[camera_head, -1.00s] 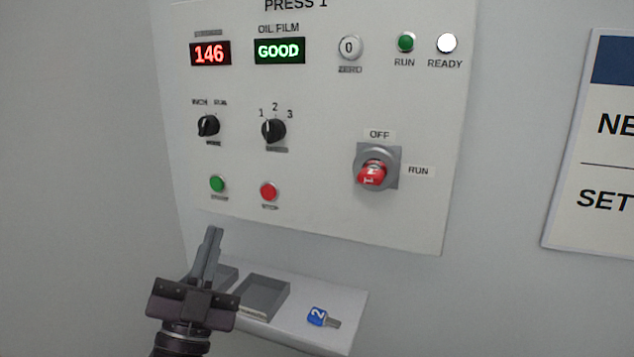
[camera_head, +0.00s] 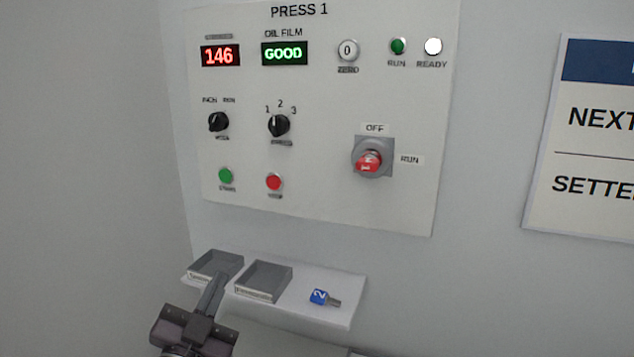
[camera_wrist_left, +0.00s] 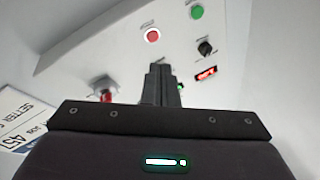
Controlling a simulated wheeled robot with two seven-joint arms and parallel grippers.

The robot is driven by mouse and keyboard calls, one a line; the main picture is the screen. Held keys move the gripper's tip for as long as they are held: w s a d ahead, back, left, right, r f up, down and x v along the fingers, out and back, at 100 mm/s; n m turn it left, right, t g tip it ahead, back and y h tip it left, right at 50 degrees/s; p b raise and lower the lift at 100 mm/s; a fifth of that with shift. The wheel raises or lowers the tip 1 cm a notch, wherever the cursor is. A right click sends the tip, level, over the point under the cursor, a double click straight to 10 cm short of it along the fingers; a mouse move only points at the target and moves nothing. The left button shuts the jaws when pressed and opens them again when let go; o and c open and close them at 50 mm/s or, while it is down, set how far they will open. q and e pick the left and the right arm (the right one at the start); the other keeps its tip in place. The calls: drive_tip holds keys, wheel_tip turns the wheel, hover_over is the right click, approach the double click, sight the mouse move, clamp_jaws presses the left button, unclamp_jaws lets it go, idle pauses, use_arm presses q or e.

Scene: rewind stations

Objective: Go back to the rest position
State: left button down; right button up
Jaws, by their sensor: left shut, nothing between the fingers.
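My left gripper (camera_head: 213,292) is at the lower left of the head view, in front of the shelf below the press panel. Its fingers are shut with nothing between them; they also show shut in the left wrist view (camera_wrist_left: 160,72), pointing toward the panel. The fingers overlap the shelf's left side in the head view and are clear of the panel controls. My right gripper is not in view.
The PRESS 1 panel (camera_head: 330,205) has knobs, buttons and a red-handled switch (camera_head: 368,162). A sign (camera_head: 590,215) hangs at right.

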use_arm(q)
drive_tip(key=s+a+f+n+g+y, duration=0.1)
drive_tip(key=s+f+n+g, duration=0.15)
drive_tip(key=f+g, duration=0.45)
drive_tip(key=s+a+f+n+g+y, duration=0.1)
drive_tip(key=s+f+g+y, duration=0.2)
drive_tip(key=f, duration=0.9)
drive_tip(key=s+a+f+n+g, duration=0.1)
drive_tip(key=s+f+g, duration=0.3)
drive_tip(key=s, duration=0.4)
drive_tip(key=s+a+f+n+g, duration=0.1)
drive_tip(key=s+f+n+g, duration=0.1)
drive_tip(key=s+f+g, duration=0.35)
drive_tip(key=s+f, duration=0.2)
drive_tip(key=f, duration=1.3)
drive_tip(key=s+f, duration=0.2)
drive_tip(key=f, duration=1.3)
drive_tip(key=s+a+f+g, duration=0.1)
drive_tip(key=s+a+f, duration=0.2)
drive_tip(key=s+f, duration=1.4)
drive_tip(key=shift+s+m, duration=0.45)
drive_tip(key=shift+s, duration=0.7)
